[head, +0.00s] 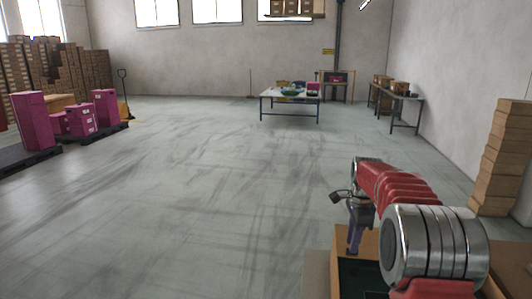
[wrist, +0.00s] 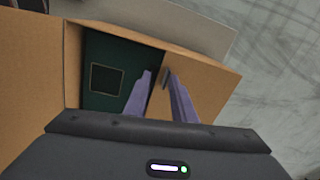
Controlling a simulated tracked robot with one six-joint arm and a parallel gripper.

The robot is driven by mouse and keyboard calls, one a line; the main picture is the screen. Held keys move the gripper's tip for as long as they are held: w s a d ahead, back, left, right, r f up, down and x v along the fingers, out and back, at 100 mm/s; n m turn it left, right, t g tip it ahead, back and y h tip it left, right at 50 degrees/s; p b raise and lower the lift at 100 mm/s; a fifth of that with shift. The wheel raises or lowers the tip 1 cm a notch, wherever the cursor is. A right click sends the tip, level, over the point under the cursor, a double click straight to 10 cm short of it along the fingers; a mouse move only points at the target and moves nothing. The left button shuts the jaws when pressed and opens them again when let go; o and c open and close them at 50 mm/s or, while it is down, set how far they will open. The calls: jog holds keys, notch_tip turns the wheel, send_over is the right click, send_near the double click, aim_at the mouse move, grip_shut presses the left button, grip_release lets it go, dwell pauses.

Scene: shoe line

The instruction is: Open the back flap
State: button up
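An open cardboard box stands low at the lower right of the head view, its front wall (head: 350,262) partly showing and its right side hidden behind my arm. In the wrist view its brown flap (wrist: 212,82) slants out on the right, and another brown panel (wrist: 28,65) spreads on the left. A dark green item with a square mark (wrist: 108,78) lies inside. I cannot tell which panel is the back flap. My gripper (wrist: 157,75) points down at the box, purple fingers a small gap apart, one over the green item, one over the right flap. Nothing is clearly held.
A pale surface (wrist: 185,18) lies beyond the box. Stacked cartons (head: 497,160) stand at the right wall. A table (head: 290,99), pallets with magenta boxes (head: 80,120) and a pallet jack (head: 124,95) are farther off. The middle floor is clear.

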jog(key=s+a+r+n+t, duration=0.1)
jog(key=s+a+r+n, duration=0.3)
jog(key=s+r, duration=0.4)
jog(key=s+a+r+n+t, duration=0.1)
jog(key=s+a+r+n, duration=0.35)
jog(key=s, duration=0.55)
jog(key=s+a+f+n+t, duration=0.1)
jog(key=s+n, duration=0.4)
jog(key=s, duration=0.5)
jog(key=s+a+f+n+t, duration=0.1)
jog(key=s+n, duration=0.4)
jog(key=s, duration=0.5)
jog(key=shift+s+a+f+t, duration=0.4)
jog(key=shift+a+f, duration=0.25)
jog(key=shift+a, duration=0.4)
jog(key=shift+w+r, duration=0.1)
